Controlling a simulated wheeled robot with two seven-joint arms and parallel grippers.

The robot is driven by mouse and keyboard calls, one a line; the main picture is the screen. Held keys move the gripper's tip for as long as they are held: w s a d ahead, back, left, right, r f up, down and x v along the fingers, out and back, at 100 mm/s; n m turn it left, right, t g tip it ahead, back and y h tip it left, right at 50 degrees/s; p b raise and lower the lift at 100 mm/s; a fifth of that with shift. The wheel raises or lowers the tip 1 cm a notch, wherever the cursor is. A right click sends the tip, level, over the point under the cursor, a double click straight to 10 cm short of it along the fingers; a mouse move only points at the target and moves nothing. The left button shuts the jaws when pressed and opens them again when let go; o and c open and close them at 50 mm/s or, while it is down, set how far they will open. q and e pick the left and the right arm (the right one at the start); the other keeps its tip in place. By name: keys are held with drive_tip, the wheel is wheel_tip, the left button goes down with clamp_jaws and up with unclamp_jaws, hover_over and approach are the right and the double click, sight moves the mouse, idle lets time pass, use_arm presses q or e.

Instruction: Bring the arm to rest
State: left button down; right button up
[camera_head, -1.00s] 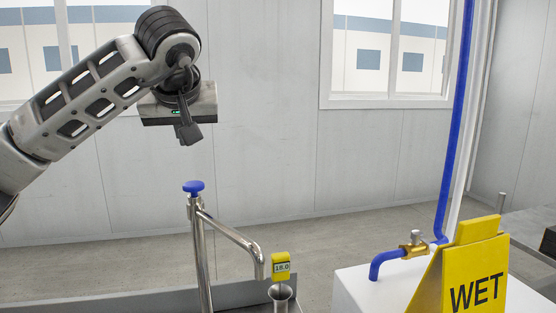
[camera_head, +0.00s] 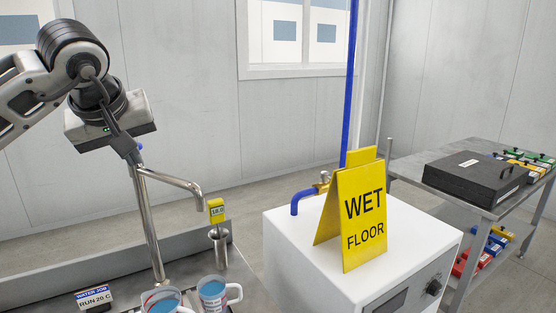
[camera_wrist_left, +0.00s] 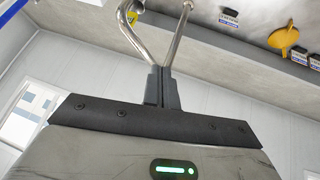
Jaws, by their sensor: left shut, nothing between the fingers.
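My left arm comes in from the left in the head view. Its gripper (camera_head: 133,157) points downward, with its narrow fingers together and nothing between them. The shut fingers also show in the wrist view (camera_wrist_left: 161,84). In the head view the fingers overlap the blue-topped end of the steel tap (camera_head: 150,225); whether they touch it I cannot tell. In the wrist view the bent steel pipe appears beyond the fingertips. My right gripper is not in view.
Two mugs with blue contents, a left one (camera_head: 160,302) and a right one (camera_head: 212,287), stand below the tap near a RUN 20 C sign (camera_head: 95,298). A yellow WET FLOOR sign (camera_head: 364,215) stands on a white cabinet (camera_head: 285,240). A black case (camera_head: 475,180) lies on a table at right.

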use_arm(q)
drive_tip(key=s+d+f+n+g+h, duration=0.1)
drive_tip(key=s+d+f+g+h, duration=0.2)
drive_tip(key=d+f+h, duration=0.45)
drive_tip(key=s+d+f+n+g+h, duration=0.1)
drive_tip(key=s+d+f+g+h, duration=0.3)
drive_tip(key=d, duration=0.7)
drive_tip(key=s+d+f+n+h, duration=0.1)
drive_tip(key=s+d+n+h, duration=0.4)
drive_tip(key=d+n+h, duration=0.4)
drive_tip(key=w+a+f+m+t+y, duration=0.1)
drive_tip(key=a+f+m+t+y, duration=0.6)
drive_tip(key=m, duration=1)
drive_tip(key=a+f+m+t+y, duration=0.45)
drive_tip(key=f+m+t, duration=0.45)
drive_tip(key=m, duration=0.7)
drive_tip(key=s+a+f+n+g+y, duration=0.2)
drive_tip(key=s+a+f+n+g, duration=0.1)
drive_tip(key=s+f+n, duration=0.4)
drive_tip(key=s+a+f+n+g+y, duration=0.3)
drive_tip(key=s+f+n, duration=0.4)
drive_tip(key=f, duration=0.4)
drive_tip(key=shift+s+a+f, duration=0.25)
drive_tip(key=shift+s+a, duration=0.05)
drive_tip(key=shift+a, duration=0.15)
